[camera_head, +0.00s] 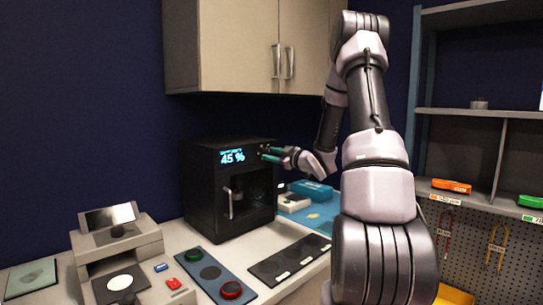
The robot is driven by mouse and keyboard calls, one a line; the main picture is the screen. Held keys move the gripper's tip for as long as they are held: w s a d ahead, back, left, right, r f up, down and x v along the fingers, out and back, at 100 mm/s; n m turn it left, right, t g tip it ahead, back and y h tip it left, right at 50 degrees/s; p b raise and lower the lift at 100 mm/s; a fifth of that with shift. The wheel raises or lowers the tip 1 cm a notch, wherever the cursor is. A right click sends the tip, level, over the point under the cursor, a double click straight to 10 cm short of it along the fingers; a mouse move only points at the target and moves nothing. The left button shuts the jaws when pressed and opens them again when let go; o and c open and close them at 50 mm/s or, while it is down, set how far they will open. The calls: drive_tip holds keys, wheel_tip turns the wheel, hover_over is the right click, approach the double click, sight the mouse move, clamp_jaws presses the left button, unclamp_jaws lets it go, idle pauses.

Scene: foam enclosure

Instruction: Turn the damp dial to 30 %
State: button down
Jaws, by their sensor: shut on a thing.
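A black box (205,190) with a glass-fronted door and a handle stands on the counter. Its lit display (232,157) reads 45 %, with small text above that is too small to read. The damp dial (264,150) is at the upper right of the front panel, mostly hidden by my fingers.
A grey device with a tilted screen (110,216) stands at the left. A panel with green and red buttons (209,272) and a dark strip (290,262) lie in front of the box. A blue container (312,190) is behind my arm. Cabinets (235,45) hang above.

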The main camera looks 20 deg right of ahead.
drive_tip(key=n, duration=0.5)
drive_tip(key=shift+d, duration=0.1)
idle(0.5)
drive_tip(key=shift+c, duration=2.3)
unclamp_jaws()
drive_tip(key=v, duration=1)
drive_tip(key=shift+s+d, duration=0.15)
drive_tip(key=shift+s, duration=0.2)
drive_tip(key=shift+w, duration=0.1)
